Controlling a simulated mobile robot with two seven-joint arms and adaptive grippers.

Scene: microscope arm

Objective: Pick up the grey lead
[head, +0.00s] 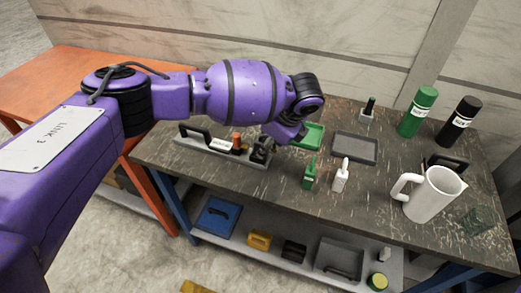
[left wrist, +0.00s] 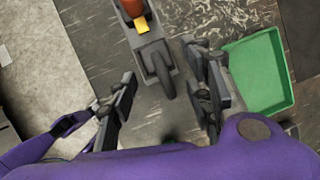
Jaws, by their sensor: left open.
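A dark grey looped piece (left wrist: 157,65), which looks like the grey lead, sits at the near end of a long grey holder (left wrist: 128,12) in the left wrist view. My left gripper (left wrist: 163,100) is open, with one finger on each side of the space just below this piece. Dark parts there overlap, so I cannot clearly tell finger from lead. My right gripper is not visible.
An orange piece (head: 237,139) stands on the holder. A green tray (left wrist: 262,72) is close beside my right-hand finger.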

